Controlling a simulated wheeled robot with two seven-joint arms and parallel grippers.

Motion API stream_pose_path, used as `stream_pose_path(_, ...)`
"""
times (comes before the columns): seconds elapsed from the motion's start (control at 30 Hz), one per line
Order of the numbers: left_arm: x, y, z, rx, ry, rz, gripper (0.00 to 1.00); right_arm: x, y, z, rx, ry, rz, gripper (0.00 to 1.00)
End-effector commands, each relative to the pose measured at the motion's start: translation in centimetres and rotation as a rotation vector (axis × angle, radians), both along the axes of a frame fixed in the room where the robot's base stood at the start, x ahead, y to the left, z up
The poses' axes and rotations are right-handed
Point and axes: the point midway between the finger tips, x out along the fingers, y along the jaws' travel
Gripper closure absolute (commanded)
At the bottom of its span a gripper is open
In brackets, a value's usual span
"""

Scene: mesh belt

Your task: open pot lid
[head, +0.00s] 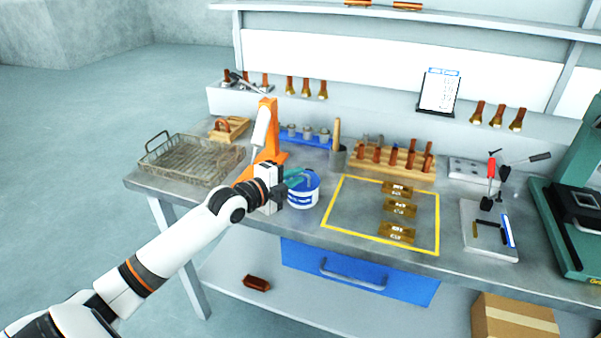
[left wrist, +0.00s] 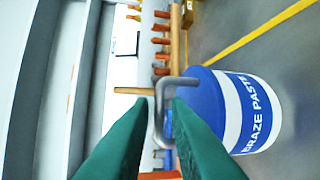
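The pot (head: 304,192) is a white tub marked BRAZE PASTE with a blue band and a blue lid. It stands on the bench left of the yellow outline. In the left wrist view the blue lid (left wrist: 199,92) carries a grey bent handle (left wrist: 159,112). My left gripper (head: 300,178) is over the pot, its green fingers partly hiding the lid. In the left wrist view its fingertips (left wrist: 163,101) lie on either side of the handle bar, with a narrow gap showing. The lid sits on the pot. My right gripper is out of view.
An orange stand (head: 268,133) rises just behind my left gripper. A wire basket (head: 190,158) is at the left. A wooden rack (head: 392,164) stands behind the yellow outline (head: 378,240), which holds brass plates (head: 400,208). A cup (head: 338,158) stands behind the pot.

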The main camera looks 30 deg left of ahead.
Motion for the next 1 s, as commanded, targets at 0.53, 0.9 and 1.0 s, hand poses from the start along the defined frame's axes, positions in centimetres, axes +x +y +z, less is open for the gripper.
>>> stream_pose_path(0.53, 2.4, -0.4, -0.5, -0.001, 0.0, 0.0, 0.84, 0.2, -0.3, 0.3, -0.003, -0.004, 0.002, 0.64)
stream_pose_path(0.9, 2.4, -0.4, -0.5, -0.001, 0.001, 0.001, 1.0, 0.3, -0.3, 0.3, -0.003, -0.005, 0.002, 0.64)
stream_pose_path(1.0, 2.4, -0.4, -0.3, -0.001, 0.007, 0.001, 1.0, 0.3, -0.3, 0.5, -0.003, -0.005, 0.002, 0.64)
